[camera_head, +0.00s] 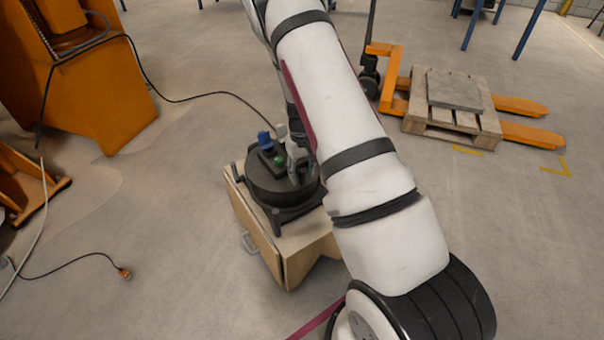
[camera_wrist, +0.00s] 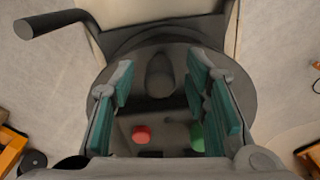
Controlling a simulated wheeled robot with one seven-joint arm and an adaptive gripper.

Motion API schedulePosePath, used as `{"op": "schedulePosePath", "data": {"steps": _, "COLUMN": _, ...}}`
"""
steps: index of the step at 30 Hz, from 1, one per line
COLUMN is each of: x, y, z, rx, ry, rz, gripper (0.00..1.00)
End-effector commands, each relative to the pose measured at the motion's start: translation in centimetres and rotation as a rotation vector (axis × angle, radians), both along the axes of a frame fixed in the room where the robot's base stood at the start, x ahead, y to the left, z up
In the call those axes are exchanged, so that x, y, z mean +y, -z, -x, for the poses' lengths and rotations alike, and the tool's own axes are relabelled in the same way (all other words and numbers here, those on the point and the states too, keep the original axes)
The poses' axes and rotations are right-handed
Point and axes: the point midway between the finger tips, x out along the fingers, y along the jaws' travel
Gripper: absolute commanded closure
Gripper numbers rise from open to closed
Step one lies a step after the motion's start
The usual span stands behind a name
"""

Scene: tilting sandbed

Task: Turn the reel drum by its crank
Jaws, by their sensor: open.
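The reel drum (camera_head: 262,192) is a dark round drum lying flat on a wooden box, mid-picture in the head view. Its dark top (camera_wrist: 135,48) fills the middle of the wrist view. A dark upright knob (camera_wrist: 160,75), perhaps the crank's grip, stands between the fingers. My gripper (camera_wrist: 162,92) is open, with teal pads on both sides of this knob and a gap at each side. In the head view my gripper (camera_head: 298,165) is over the drum's right part, partly hidden by my arm. A dark bar (camera_wrist: 50,22) sticks out at the upper left.
The wooden box (camera_head: 262,240) has a metal side handle. Red (camera_wrist: 141,134) and green (camera_wrist: 197,137) parts show on the drum. Orange machinery (camera_head: 90,90) stands left, and a pallet jack with a loaded pallet (camera_head: 452,137) stands right. Cables cross the floor.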

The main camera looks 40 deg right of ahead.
Motion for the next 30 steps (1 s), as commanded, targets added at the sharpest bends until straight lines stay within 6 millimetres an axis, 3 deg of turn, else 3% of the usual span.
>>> {"op": "schedulePosePath", "data": {"steps": 8, "x": 0.0, "y": 0.1, "z": 0.0, "rx": 0.000, "ry": 0.000, "rz": 0.000, "gripper": 0.60}}
{"op": "schedulePosePath", "data": {"steps": 13, "x": 0.0, "y": 0.0, "z": 0.0, "rx": 0.000, "ry": 0.000, "rz": 0.000, "gripper": 0.99}}
{"op": "schedulePosePath", "data": {"steps": 23, "x": -0.2, "y": 0.1, "z": 0.0, "rx": -0.001, "ry": -0.012, "rz": -0.001, "gripper": 1.00}}
{"op": "schedulePosePath", "data": {"steps": 30, "x": -1.4, "y": 0.1, "z": 0.0, "rx": -0.001, "ry": -0.103, "rz": -0.001, "gripper": 1.00}}
